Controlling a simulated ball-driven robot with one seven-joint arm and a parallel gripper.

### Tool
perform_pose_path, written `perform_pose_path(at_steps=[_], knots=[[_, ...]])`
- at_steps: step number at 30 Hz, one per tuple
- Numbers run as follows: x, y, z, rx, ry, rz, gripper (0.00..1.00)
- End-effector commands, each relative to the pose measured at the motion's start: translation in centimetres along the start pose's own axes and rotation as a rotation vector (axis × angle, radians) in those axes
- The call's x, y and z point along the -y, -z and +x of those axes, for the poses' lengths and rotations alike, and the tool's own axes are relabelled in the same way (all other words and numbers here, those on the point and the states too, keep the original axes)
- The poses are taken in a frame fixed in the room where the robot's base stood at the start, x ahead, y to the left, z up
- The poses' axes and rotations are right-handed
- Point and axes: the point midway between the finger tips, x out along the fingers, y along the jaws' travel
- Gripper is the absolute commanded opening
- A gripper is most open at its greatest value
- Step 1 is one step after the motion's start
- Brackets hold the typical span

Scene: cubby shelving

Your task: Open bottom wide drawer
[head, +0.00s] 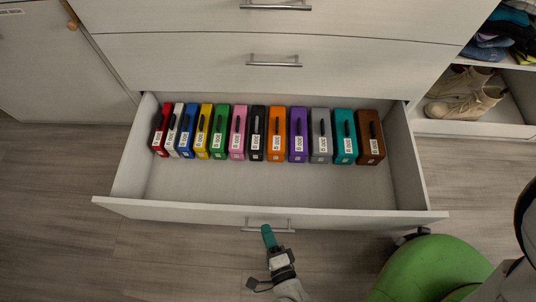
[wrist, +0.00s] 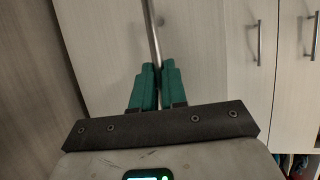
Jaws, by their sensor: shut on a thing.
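The bottom wide drawer (head: 270,213) is pulled well out from the cabinet in the head view. Its bar handle (head: 280,230) is on the front, near the middle. My gripper (head: 268,236) is at the handle, below the drawer front. In the wrist view, my gripper's green fingers (wrist: 157,85) are shut on the metal bar handle (wrist: 152,32), which runs up between them. A row of several coloured, labelled boxes (head: 299,140) stands at the back of the drawer. The front part of the drawer floor is bare.
Two closed drawers with bar handles are above, the lower one (head: 200,62) nearest. A shelf with pale boots (head: 470,97) is at right. A green round body (head: 428,268) is at lower right. Wooden floor (head: 60,170) is open at left.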

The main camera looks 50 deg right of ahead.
Motion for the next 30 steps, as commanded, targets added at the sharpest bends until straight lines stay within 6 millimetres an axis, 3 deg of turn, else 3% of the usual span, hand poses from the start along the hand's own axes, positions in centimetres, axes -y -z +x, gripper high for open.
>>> perform_pose_path(at_steps=[14,15,23,30], knots=[[-0.25,-0.22,-0.48,0.002,-0.005,0.000,0.00],[-0.25,-0.21,-0.48,0.002,-0.005,0.000,0.13],[-0.18,-0.19,-0.43,0.001,-0.002,0.000,0.38],[-0.04,-0.18,-0.43,0.001,-0.001,0.000,0.38]])
